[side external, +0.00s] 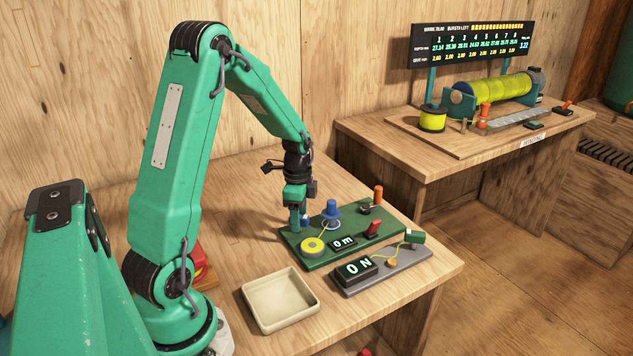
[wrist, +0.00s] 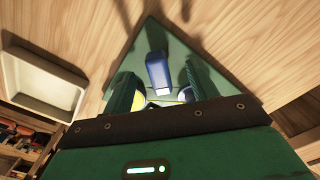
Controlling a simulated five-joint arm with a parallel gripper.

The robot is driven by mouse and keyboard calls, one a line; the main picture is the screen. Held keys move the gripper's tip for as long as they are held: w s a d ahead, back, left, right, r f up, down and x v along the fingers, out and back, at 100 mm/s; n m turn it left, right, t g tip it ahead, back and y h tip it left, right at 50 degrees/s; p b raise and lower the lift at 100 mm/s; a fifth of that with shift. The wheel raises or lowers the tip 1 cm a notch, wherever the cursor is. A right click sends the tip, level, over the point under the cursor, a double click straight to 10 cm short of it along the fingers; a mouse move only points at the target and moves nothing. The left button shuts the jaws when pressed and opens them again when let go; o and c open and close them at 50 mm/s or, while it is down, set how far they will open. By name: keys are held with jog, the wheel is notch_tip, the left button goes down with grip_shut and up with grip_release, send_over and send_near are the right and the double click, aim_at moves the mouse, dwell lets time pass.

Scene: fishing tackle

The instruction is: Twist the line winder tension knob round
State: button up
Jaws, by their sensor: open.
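The line winder is a green board (side external: 290,238) on the near bench. A small blue knob (side external: 305,220), which looks like the tension knob, stands at its left corner. In the wrist view a blue bar-shaped knob (wrist: 158,70) shows between my fingers. My gripper (side external: 297,216) points down at that corner, right beside the knob. In the wrist view my gripper (wrist: 162,82) is open, with one green finger on each side of the knob and visible gaps. I cannot tell whether a finger touches it.
The board also carries a yellow spool (side external: 313,246), a blue post (side external: 331,212), a red lever (side external: 373,229) and an orange-handled crank (side external: 378,194). An empty tray (side external: 279,300) and a grey plate (side external: 400,268) with an "ON" display lie in front.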

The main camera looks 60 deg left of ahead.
jog(key=shift+r, duration=2.7)
jog(key=shift+d+r, duration=0.35)
jog(key=shift+r, duration=0.05)
jog(key=s+d+r+n+t, duration=0.2)
jog(key=s+d+r+n, duration=0.2)
jog(key=d, duration=0.5)
jog(key=s+d+r+n+t, duration=0.3)
jog(key=s+d+r+n, duration=0.1)
jog(key=s+d+r, duration=0.4)
notch_tip(320, 180, up, 2)
jog(key=shift+d+r+t, duration=0.1)
jog(key=shift+d+t, duration=0.2)
jog(key=shift+d, duration=0.85)
